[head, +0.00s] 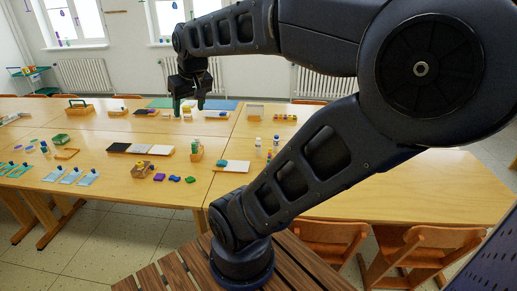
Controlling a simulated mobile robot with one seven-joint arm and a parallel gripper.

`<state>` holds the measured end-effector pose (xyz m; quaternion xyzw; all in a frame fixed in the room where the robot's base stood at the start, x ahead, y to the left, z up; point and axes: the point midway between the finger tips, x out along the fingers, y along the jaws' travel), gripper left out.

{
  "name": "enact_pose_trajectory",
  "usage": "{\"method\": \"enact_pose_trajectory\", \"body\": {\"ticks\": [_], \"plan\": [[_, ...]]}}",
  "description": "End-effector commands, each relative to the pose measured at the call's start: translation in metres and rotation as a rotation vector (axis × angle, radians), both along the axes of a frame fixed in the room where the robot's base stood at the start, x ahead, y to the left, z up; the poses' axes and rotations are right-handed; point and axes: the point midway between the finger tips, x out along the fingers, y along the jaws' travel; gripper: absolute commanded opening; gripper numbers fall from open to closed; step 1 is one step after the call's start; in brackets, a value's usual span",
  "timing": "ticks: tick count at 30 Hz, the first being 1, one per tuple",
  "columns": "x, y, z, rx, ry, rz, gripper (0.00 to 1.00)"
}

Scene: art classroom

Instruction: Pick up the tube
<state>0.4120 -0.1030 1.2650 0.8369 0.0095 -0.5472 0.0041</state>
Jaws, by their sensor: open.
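My gripper (189,104) hangs from the arm over the far part of the wooden tables, with its two fingers pointing down and apart. Nothing clearly shows held between them. A small light and blue item (187,109) shows between and just below the fingertips; it is too small to tell whether it is the tube. I cannot tell whether the fingers touch it or are above it. No other thing is clearly a tube at this size.
The tables (300,176) carry small trays, pads and bottles (276,143). Wooden chairs (330,240) stand at the front right.

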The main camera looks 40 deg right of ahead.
Motion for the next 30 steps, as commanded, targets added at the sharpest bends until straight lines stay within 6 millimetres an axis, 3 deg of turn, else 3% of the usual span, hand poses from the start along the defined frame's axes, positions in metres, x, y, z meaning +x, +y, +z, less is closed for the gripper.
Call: {"method": "enact_pose_trajectory", "body": {"ticks": [8,18,30], "plan": [[0.050,-0.041,-0.025,-0.011,-0.010,0.020,0.59],[0.121,-0.122,-0.084,-0.101,-0.022,0.048,0.59],[0.165,-0.228,-0.162,-0.311,0.003,0.091,0.59]]}}
